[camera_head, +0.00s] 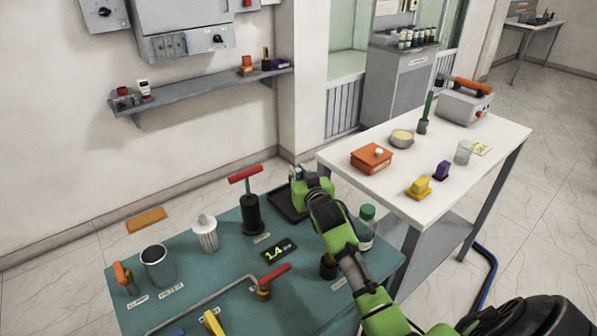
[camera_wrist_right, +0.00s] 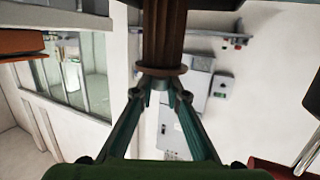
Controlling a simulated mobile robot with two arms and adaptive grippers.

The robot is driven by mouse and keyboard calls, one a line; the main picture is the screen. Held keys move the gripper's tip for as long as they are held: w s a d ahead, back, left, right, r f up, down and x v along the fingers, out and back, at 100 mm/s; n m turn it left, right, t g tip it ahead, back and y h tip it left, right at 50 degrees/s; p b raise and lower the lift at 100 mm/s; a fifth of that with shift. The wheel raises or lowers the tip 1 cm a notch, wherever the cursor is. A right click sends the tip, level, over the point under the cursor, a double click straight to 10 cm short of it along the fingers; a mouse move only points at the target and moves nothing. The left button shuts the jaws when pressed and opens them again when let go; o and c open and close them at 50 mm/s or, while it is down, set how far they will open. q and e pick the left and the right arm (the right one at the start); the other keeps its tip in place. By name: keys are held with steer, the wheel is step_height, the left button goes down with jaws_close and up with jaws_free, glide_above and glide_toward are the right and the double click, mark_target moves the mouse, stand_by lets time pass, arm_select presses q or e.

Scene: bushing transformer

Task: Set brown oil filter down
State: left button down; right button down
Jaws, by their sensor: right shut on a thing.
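The brown oil filter (camera_wrist_right: 165,35) is a dark brown ribbed cylinder with a wider collar at its end. In the right wrist view my right gripper (camera_wrist_right: 161,88) is shut on it, its two green fingers meeting at the collar. In the head view my right gripper (camera_head: 299,178) is at the far edge of the teal table (camera_head: 185,275), over or just beyond a dark tray (camera_head: 285,206). The arm and gripper hide the filter there, so its height above the tray cannot be told. My left gripper is not in view.
On the teal table are a white ribbed filter (camera_head: 205,233), a grey cup (camera_head: 157,265), a red-handled pump (camera_head: 250,205), a display (camera_head: 279,251) and a green-capped jar (camera_head: 366,228). A white table (camera_head: 435,150) stands close on the right, with an orange box (camera_head: 371,158).

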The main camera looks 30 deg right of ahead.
steer(key=c, duration=2)
jaws_free()
steer(key=shift+r, duration=0.2)
steer(key=shift+s+a, duration=0.15)
steer(key=shift+s, duration=0.2)
steer(key=shift+b+v, duration=0.4)
steer(key=shift+v, duration=3)
